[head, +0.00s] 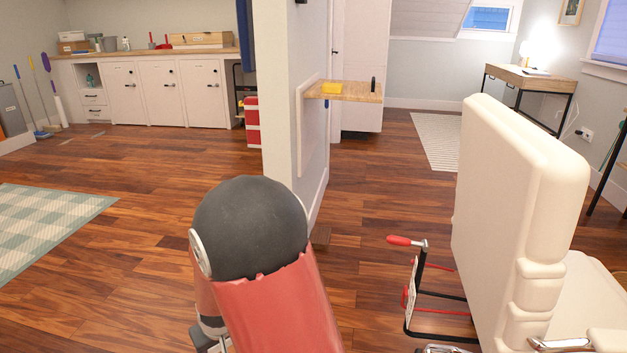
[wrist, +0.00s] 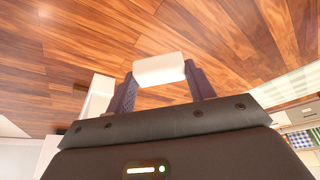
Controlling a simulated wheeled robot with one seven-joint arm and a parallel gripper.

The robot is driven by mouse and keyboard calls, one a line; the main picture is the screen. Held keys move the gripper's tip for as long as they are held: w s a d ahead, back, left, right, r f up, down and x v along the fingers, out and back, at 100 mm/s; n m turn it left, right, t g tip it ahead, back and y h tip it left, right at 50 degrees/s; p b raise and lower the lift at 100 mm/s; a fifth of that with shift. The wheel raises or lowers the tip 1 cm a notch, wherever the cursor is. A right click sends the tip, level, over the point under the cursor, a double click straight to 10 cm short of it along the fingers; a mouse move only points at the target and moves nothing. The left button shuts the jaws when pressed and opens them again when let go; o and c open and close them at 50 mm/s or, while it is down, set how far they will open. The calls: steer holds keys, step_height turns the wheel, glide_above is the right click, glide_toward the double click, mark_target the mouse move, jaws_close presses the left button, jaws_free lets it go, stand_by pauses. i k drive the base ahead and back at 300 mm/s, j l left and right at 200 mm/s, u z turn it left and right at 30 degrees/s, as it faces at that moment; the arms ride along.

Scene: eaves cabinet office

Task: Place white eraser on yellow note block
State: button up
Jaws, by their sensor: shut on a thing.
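My gripper (wrist: 160,85) is shut on the white eraser (wrist: 159,69), which sits between the two dark fingertips in the wrist view. Wood floor shows behind the eraser. In the head view my arm reaches up from the bottom edge, and the gripper and eraser cannot be made out there. The yellow note block (head: 331,88) lies on a small wooden wall shelf (head: 358,97), well away from my arm. A dark upright object (head: 373,84) stands at the shelf's right end.
A large cream chair (head: 510,190) fills the right side. A wire rack with a red handle (head: 405,241) stands on the floor beside it. A wall end (head: 290,100) juts out left of the shelf. Open wood floor (head: 375,205) lies between the wall and chair.

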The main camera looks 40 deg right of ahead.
mark_target(332, 84)
steer(key=i+l+z, duration=0.1)
steer(key=i+z, duration=0.75)
steer(key=i+j+z, duration=0.15)
steer(key=i+z, duration=0.25)
steer(key=i+j+z, duration=0.3)
steer(key=z, duration=0.15)
steer(key=i, duration=0.15)
